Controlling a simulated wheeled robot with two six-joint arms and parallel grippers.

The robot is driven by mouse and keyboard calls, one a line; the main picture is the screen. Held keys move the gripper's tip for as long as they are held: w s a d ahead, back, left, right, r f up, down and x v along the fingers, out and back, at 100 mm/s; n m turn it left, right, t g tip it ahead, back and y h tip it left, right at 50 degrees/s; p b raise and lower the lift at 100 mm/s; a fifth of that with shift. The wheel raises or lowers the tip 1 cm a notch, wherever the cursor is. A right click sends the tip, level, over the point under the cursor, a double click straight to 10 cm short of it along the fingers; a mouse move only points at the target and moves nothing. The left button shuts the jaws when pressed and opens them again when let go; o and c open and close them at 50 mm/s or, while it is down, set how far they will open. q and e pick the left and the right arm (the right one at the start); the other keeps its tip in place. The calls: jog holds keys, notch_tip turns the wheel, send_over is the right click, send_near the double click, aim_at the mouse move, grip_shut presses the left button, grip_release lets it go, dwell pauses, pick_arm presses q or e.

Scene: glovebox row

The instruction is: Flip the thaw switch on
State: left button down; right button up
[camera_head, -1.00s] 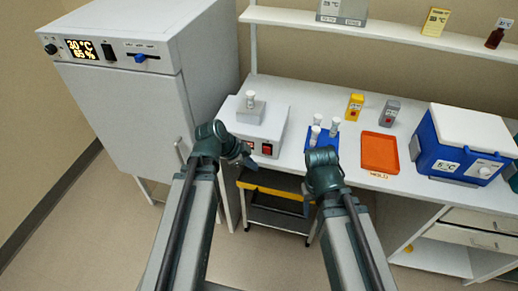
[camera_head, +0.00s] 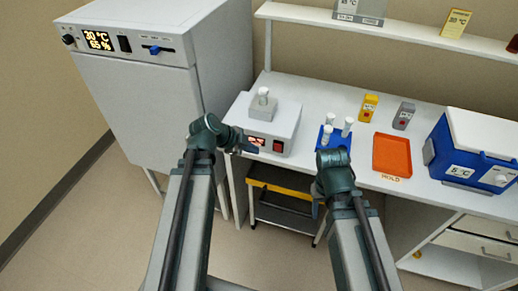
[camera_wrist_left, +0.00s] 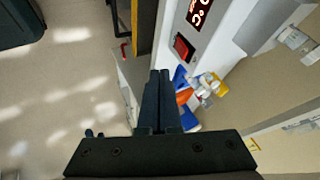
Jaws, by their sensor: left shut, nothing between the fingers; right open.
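A white heater box (camera_head: 284,116) stands at the left end of the bench, with a lit display (camera_head: 257,141) and a red rocker switch (camera_head: 278,146) on its front face. The red switch also shows in the left wrist view (camera_wrist_left: 183,47); its on or off position is too small to tell. My left gripper (camera_head: 249,144) is shut and empty, in front of the box by the display, left of the switch. In the left wrist view its closed fingers (camera_wrist_left: 160,80) point toward the area below the switch, seemingly apart from it. My right gripper (camera_head: 317,208) is open, lower right of the box.
A white cabinet (camera_head: 140,110) with its own display, black switch and blue slider stands at left. A blue tube rack (camera_head: 333,138), an orange tray (camera_head: 392,155) and a blue cooler (camera_head: 465,150) stand right along the bench.

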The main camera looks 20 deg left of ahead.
aim_at(276, 146)
pick_arm(q)
jog(key=shift+w+d+f+b, duration=0.6)
jog(key=shift+w+f+b, duration=0.3)
jog(key=shift+w, duration=0.45)
jog(key=shift+w+d+f+b, duration=0.7)
jog(key=shift+w+f, duration=0.35)
jog(key=shift+w, duration=0.3)
jog(key=shift+w+d+f+b, duration=0.55)
jog(key=shift+w+f+b, duration=0.4)
jog(key=shift+w, duration=0.4)
jog(key=shift+w+r+g+p, duration=0.25)
jog(key=shift+w+p, duration=0.2)
jog(key=shift+p, duration=0.1)
jog(key=shift+w+r+g+p, duration=0.25)
jog(key=shift+w+p, duration=0.2)
jog(key=shift+p, duration=0.1)
jog(key=shift+s+f, duration=0.25)
jog(key=shift+f, duration=0.1)
jog(key=shift+r, duration=0.2)
